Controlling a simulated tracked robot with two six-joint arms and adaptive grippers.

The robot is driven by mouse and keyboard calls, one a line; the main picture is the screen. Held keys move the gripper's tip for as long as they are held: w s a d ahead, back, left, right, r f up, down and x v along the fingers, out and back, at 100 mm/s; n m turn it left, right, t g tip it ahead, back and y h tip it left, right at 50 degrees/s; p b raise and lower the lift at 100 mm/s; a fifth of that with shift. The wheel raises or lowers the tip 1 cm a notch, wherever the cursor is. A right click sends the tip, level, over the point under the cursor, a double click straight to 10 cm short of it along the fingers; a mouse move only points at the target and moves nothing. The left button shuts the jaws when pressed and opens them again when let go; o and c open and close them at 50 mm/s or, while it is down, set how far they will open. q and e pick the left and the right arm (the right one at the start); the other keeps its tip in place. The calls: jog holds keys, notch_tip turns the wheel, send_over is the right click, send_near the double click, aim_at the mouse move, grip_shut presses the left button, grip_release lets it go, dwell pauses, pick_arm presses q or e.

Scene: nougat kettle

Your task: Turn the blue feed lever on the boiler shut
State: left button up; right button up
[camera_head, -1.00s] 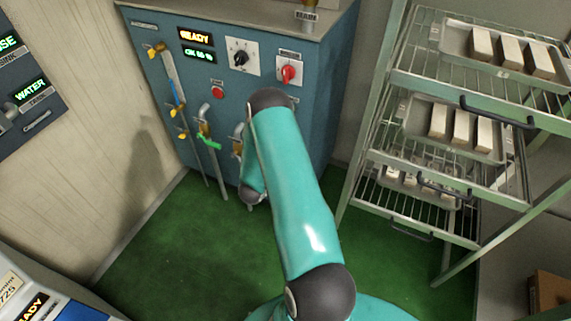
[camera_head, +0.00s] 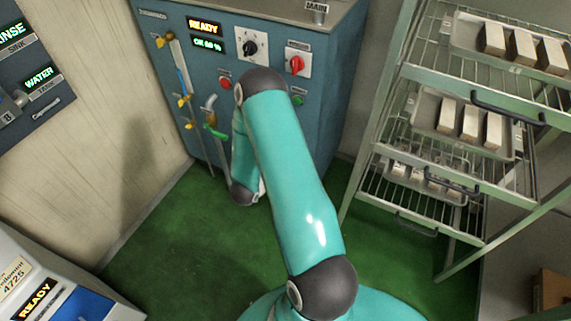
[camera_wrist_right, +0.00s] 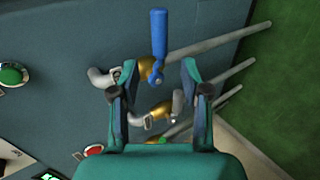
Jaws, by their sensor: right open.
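The blue feed lever (camera_wrist_right: 159,40) shows in the right wrist view on a brass valve (camera_wrist_right: 147,68). It points up in the picture, roughly across the grey pipe that runs off to the right. My right gripper (camera_wrist_right: 157,75) is open and empty, its fingers on either side of the valve in the picture and the lever sticking up beyond the fingertips. I cannot tell the remaining depth; no contact shows. In the head view my arm hides this valve and the gripper. The boiler (camera_head: 318,110) is the blue-grey cabinet. My left gripper is not in view.
A valve with a green lever (camera_head: 214,132) and a left pipe with a blue piece (camera_head: 181,82) are close by on the boiler. A red knob (camera_head: 297,64) sits above. A wire rack (camera_head: 402,147) with trays stands right. Green floor (camera_head: 165,245) is clear.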

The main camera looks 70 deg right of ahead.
jog(key=shift+v, duration=2.35)
jog(key=shift+s, duration=0.1)
